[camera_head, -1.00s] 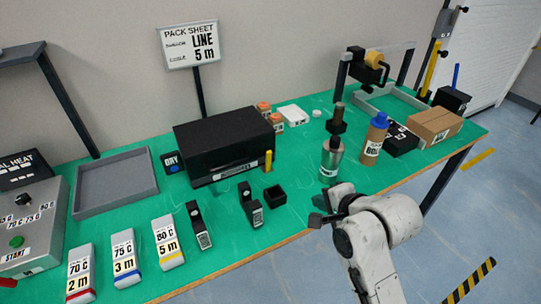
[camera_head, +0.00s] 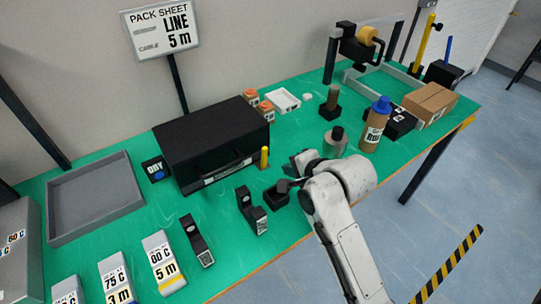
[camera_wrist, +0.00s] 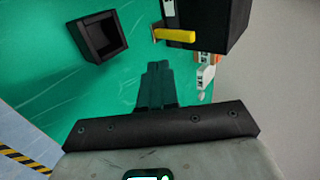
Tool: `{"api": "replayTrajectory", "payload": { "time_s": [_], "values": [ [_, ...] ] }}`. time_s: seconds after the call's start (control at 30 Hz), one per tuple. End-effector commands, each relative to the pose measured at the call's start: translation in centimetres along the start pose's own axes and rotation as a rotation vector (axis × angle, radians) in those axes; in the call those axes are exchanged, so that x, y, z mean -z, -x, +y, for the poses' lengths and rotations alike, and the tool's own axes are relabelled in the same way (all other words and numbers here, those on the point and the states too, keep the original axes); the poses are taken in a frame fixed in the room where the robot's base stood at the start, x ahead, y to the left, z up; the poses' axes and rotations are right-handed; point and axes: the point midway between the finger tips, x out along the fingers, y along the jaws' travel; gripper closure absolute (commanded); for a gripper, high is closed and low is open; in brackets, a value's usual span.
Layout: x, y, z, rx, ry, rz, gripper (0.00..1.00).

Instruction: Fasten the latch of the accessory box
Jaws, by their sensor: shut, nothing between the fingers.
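The black accessory box (camera_head: 213,143) stands shut near the middle of the green bench. A yellow latch piece (camera_head: 264,158) stands upright at its front right corner. In the wrist view the box (camera_wrist: 212,18) is at the top right, and the yellow latch (camera_wrist: 174,34) juts left from it. My gripper (camera_head: 284,186) is in front and to the right of the box, apart from the latch. In the wrist view my gripper (camera_wrist: 158,68) is shut and empty, just below the latch in the picture. Whether the latch is engaged cannot be told.
A small open black holder (camera_head: 276,196) lies close to my fingers; it also shows in the wrist view (camera_wrist: 88,40). Black stands (camera_head: 252,212) are in front of the box.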

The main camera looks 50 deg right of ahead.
Motion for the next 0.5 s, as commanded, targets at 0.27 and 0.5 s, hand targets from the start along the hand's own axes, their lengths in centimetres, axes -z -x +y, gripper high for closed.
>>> {"api": "replayTrajectory", "payload": {
  "time_s": [0.27, 0.5],
  "values": [
    [0.0, -5.6, 0.0, -0.002, 0.0, 0.0, 1.0],
    [0.0, -8.2, -2.1, 0.001, 0.0, 0.001, 1.0]
  ]
}}
